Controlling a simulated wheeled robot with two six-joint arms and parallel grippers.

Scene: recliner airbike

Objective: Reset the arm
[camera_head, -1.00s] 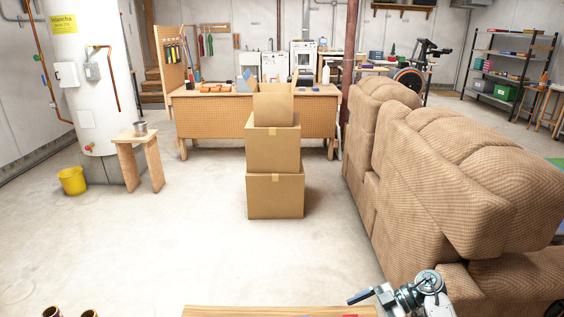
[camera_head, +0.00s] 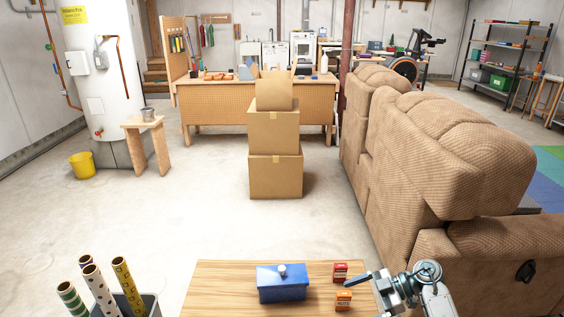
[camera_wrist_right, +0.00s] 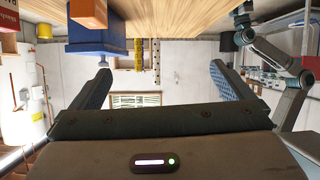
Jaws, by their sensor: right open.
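My right gripper (camera_head: 364,287) is at the front right in the head view, over the right edge of the wooden table (camera_head: 221,275). In the right wrist view its two fingers (camera_wrist_right: 160,68) stand wide apart with nothing between them. That view is upside down; the table top (camera_wrist_right: 180,15) is along its upper edge. Arm links, seemingly of my left arm (camera_wrist_right: 272,58), show at the right there, but no left gripper can be made out.
A blue lidded box (camera_head: 283,288), a red box (camera_head: 340,272) and an orange box (camera_head: 343,301) stand on the table near my right gripper. A bin (camera_head: 149,303) with patterned tubes is to its left. A brown recliner (camera_head: 455,150) is to the right; stacked cartons (camera_head: 275,176) stand beyond.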

